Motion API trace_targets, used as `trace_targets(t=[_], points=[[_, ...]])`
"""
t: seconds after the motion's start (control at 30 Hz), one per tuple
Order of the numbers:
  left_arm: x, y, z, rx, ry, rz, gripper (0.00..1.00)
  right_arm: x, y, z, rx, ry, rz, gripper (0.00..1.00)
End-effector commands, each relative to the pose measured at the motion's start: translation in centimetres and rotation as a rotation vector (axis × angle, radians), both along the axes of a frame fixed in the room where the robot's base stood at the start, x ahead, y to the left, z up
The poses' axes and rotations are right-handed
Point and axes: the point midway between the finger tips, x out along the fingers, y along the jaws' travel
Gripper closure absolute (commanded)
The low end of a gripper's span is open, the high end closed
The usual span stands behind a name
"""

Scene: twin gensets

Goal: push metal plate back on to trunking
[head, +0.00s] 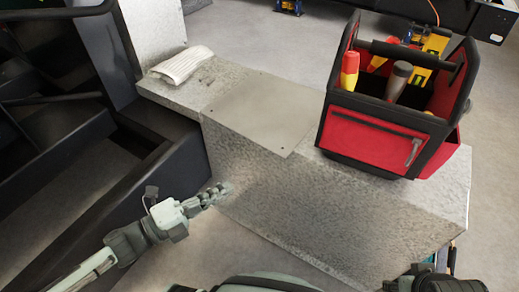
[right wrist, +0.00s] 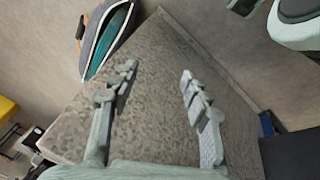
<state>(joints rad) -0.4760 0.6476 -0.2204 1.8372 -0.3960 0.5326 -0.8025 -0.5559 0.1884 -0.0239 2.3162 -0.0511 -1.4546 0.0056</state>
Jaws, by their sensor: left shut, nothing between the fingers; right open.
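The flat grey metal plate (head: 258,108) lies on top of the galvanised trunking (head: 335,212) in the head view. Its near edge runs along the trunking's front top edge and seems to jut slightly past it. My left gripper (head: 222,190) is shut and empty in front of the trunking's front face, below and left of the plate's near edge. I cannot tell whether it touches that face. My right gripper (right wrist: 159,72) is open and empty in the right wrist view, with a speckled grey surface between and beyond its fingers. The plate cannot be made out there.
A red and black tool bag (head: 385,125) with tools stands on the trunking right of the plate. A white folded cloth or paper bundle (head: 183,64) lies at its left end. Dark metal framing (head: 60,100) stands at left. Open floor (head: 265,35) lies behind.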

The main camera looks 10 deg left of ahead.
Motion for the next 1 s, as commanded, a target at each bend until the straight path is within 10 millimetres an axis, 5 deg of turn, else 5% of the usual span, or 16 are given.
trace_targets(t=[0.23, 0.67, 1.0], points=[[1.0, -1.2, 0.1, -0.023, 0.015, -0.003, 1.0, -0.3, -0.2, -0.2, -0.004, 0.014, -0.005, 0.53], [7.4, -7.2, 0.2, -0.019, 0.012, -0.003, 1.0, 0.0, -0.2, -1.0, 0.001, 0.017, -0.003, 0.53], [10.9, -6.9, 0.0, -0.017, 0.016, -0.003, 1.0, -0.1, -0.2, -1.3, 0.003, 0.02, -0.002, 0.53]])
